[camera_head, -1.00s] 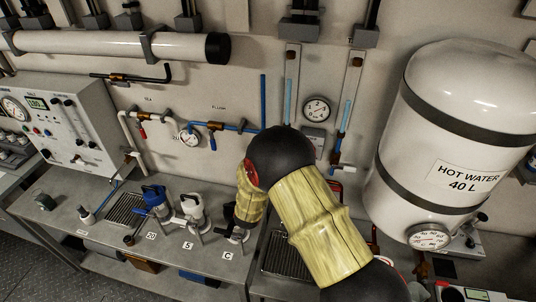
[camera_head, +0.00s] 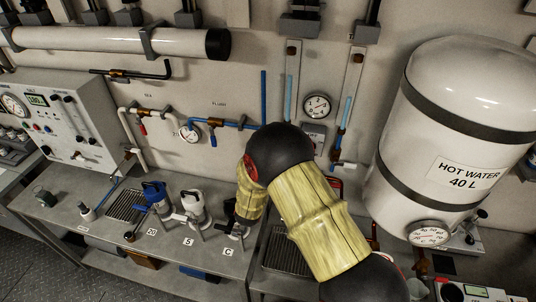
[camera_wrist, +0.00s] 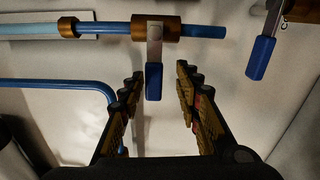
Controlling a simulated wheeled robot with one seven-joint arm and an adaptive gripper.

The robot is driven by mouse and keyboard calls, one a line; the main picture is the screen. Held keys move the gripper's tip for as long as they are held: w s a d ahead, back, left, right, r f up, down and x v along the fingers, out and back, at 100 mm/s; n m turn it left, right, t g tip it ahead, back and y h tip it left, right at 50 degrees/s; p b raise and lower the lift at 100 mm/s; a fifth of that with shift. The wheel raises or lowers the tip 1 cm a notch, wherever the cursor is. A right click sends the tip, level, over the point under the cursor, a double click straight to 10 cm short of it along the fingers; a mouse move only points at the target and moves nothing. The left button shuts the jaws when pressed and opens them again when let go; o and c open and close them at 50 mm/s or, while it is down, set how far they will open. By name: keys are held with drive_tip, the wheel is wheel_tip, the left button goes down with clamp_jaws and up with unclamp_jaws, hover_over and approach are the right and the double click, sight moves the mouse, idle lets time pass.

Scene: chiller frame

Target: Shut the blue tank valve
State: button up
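In the wrist view a blue-handled lever (camera_wrist: 154,82) hangs from a brass valve body (camera_wrist: 156,27) on a blue pipe (camera_wrist: 205,31). The lever stands crosswise to the pipe. My gripper (camera_wrist: 160,73) is open, with one finger on each side of the lever in the picture. Gaps show on both sides; I cannot tell how deep the lever sits between the fingers. A second blue lever (camera_wrist: 261,58) is at the upper right. In the head view my arm hides the gripper and this valve. I cannot tell from a label which valve belongs to the tank.
The white hot water tank (camera_head: 455,130) stands right of my arm. A wall gauge (camera_head: 317,105) and blue pipework (camera_head: 232,125) with a blue lever are on the wall. A bench (camera_head: 75,200) with several pumps runs below. Another blue pipe (camera_wrist: 60,82) bends left of my gripper.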

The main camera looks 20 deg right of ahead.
drive_tip(key=v, duration=1.2)
idle(0.4)
drive_tip(key=w+a+r+m+g+y+b, duration=0.1)
drive_tip(key=w+a+r+m+y+b, duration=0.25)
drive_tip(key=a+y, duration=0.2)
drive_tip(key=s+a+r+m+g+y+b, duration=0.2)
drive_tip(key=s+a+r+m+y+b, duration=0.1)
drive_tip(key=s+r+y, duration=0.25)
drive_tip(key=s+d+f+m+g+b, duration=0.1)
drive_tip(key=s+d+m+g+b, duration=0.1)
drive_tip(key=s, duration=1.2)
drive_tip(key=s+d+f+m+g+h+b, duration=0.1)
drive_tip(key=s+d+m+g+b, duration=0.2)
drive_tip(key=s, duration=1.1)
drive_tip(key=shift+d+m+g, duration=0.35)
drive_tip(key=shift+d+g, duration=0.35)
drive_tip(key=shift+d, duration=0.3)
